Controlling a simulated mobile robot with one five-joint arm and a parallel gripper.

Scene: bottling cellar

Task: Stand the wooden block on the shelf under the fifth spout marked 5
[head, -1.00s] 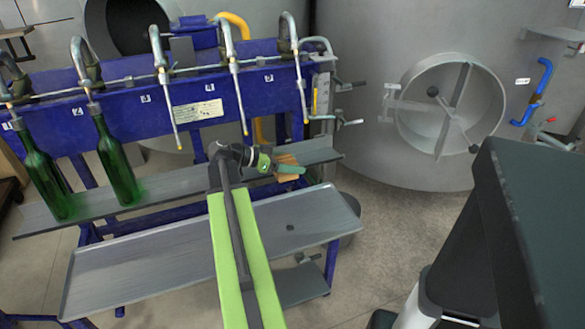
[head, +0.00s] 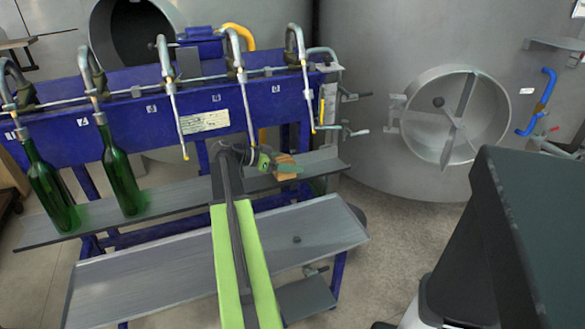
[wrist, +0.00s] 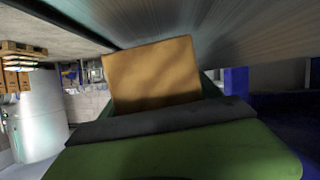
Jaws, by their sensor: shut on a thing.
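The wooden block (head: 286,160) is orange-brown and held in my gripper (head: 290,170), near the right end of the upper grey shelf (head: 180,196). In the wrist view the block (wrist: 152,75) shows its flat face beyond the dark and green gripper parts (wrist: 165,130). The fifth spout (head: 307,88) is the rightmost one; its tip hangs above and to the right of the block. Its number plate (head: 276,88) is too small to read. I cannot tell whether the block touches the shelf.
Two green bottles (head: 50,190) (head: 120,170) stand at the left of the shelf under the first two spouts. A wider grey tray (head: 170,275) lies lower in front. A steel tank (head: 390,60) stands behind at the right. The shelf between bottles and arm is clear.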

